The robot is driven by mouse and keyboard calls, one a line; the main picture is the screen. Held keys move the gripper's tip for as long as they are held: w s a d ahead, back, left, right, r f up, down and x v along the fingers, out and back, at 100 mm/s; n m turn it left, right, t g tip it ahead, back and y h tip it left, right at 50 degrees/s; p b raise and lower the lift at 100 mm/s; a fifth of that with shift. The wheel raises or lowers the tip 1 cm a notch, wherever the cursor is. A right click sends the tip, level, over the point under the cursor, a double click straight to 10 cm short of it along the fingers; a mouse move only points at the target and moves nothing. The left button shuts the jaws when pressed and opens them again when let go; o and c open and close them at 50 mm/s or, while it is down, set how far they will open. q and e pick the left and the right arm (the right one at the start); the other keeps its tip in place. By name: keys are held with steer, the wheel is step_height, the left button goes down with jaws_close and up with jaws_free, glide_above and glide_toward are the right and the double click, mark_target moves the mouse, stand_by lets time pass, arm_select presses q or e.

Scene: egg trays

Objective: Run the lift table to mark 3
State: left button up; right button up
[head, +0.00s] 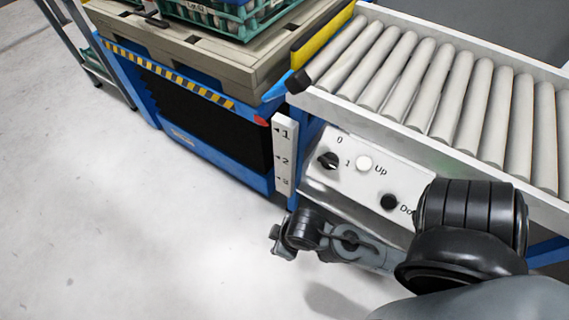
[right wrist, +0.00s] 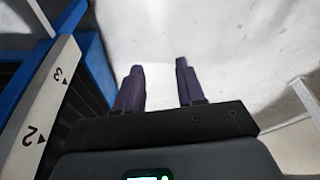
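The lift table (head: 185,128) stands at the left in the head view, with a blue frame and black bellows. Its red pointer (head: 262,121) is near mark 1 of the white scale (head: 285,150); marks 2 and 3 are lower. The control panel (head: 320,186) has a black rotary switch (head: 328,160) marked 0 and 1, a white Up button (head: 364,163) and a black Down button (head: 389,202), its label partly hidden by my right arm. My right gripper (head: 277,241) is below and left of the panel, touching no button. Its fingers are apart and empty in the right wrist view (right wrist: 160,75).
A roller conveyor (head: 440,95) runs above the panel at the right. A rack (head: 85,55) stands at the far left. The floor at left is clear.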

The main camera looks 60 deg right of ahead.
steer(key=shift+s+d, duration=0.1)
steer(key=c, duration=0.7)
jaws_close()
stand_by(1.0)
